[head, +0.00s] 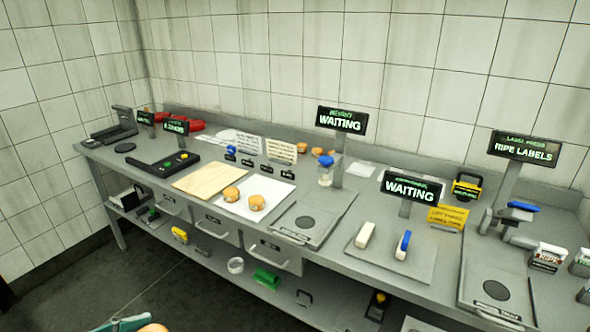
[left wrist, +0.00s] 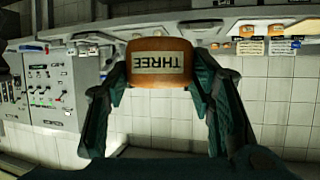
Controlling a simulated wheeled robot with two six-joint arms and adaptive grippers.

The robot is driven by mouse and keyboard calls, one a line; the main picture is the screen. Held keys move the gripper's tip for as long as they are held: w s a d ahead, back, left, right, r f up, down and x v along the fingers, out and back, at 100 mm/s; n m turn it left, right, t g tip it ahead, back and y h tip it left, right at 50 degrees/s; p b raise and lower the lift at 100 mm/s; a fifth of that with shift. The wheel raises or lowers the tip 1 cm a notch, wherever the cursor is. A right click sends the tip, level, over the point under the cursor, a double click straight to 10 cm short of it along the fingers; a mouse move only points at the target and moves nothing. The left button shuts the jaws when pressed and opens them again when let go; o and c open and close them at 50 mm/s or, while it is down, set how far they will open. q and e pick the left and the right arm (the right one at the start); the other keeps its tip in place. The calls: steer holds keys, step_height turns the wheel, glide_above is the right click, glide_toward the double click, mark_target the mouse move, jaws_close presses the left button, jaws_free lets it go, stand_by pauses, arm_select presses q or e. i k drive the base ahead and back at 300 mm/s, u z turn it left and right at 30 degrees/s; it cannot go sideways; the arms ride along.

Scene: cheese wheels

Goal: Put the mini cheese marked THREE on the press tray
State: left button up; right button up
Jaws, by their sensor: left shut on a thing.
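The orange mini cheese marked THREE (left wrist: 161,64) is between the fingers of my left gripper (left wrist: 163,80) in the left wrist view; its label reads upside down there. In the head view only the tip of my left gripper (head: 128,323) and the top of the held cheese (head: 153,328) show at the bottom edge, over the floor in front of the bench. The press tray (head: 471,290), a grey plate with a dark round spot, lies at the right of the bench under the label press sign (head: 525,147). It is empty. My right gripper is not in view.
Two other cheeses (head: 231,194) (head: 256,202) sit on a white board (head: 284,190). A grey plate with a dark spot (head: 312,210), two upright stamps (head: 365,234) (head: 403,245) and sign posts stand on the bench. A press arm (head: 521,213) stands behind the tray.

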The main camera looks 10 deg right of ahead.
mark_target(497, 290)
steer(key=k, duration=0.4)
steer(key=z, duration=2.6)
steer(key=i, duration=0.5)
